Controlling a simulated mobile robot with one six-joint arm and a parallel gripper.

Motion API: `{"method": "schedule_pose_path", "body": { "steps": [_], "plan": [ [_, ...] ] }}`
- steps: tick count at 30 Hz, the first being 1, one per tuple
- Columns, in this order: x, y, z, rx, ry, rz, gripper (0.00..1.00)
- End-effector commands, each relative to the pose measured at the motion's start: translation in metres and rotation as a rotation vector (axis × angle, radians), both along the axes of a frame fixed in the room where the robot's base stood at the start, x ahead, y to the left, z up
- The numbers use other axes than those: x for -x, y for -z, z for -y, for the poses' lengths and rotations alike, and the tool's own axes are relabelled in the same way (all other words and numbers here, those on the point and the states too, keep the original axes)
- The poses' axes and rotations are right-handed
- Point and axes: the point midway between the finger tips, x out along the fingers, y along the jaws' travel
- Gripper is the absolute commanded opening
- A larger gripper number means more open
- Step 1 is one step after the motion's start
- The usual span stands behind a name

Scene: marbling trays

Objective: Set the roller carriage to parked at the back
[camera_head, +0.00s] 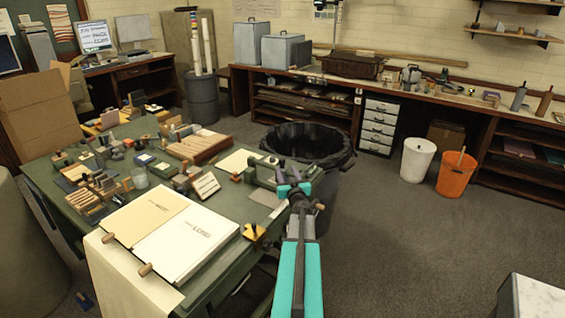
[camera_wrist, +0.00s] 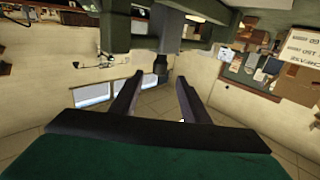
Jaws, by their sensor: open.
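A green device (camera_head: 265,174) with a dark upright knob stands at the right end of the green worktable; I take it to hold the roller carriage, but cannot tell its exact position along it. My gripper (camera_head: 296,170) is at the right end of this device, past the table's edge, with its fingers apart. In the wrist view the picture is turned over: the two dark fingers (camera_wrist: 157,92) are open and empty. A dark knob (camera_wrist: 160,66) on green bars shows beyond and between their tips, apart from them. My arm hides part of the device.
The green worktable (camera_head: 58,206) carries wooden racks, small blocks and large paper sheets (camera_head: 186,238). A yellow piece (camera_head: 254,232) with a black knob sits at its front right edge. A black-lined bin (camera_head: 310,145) stands behind my gripper.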

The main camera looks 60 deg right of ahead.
Motion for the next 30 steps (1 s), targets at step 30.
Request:
{"method": "schedule_pose_path", "body": {
  "steps": [30],
  "plan": [
    [-0.058, 0.000, 0.061, 0.000, 0.002, 0.000, 0.42]
  ]
}}
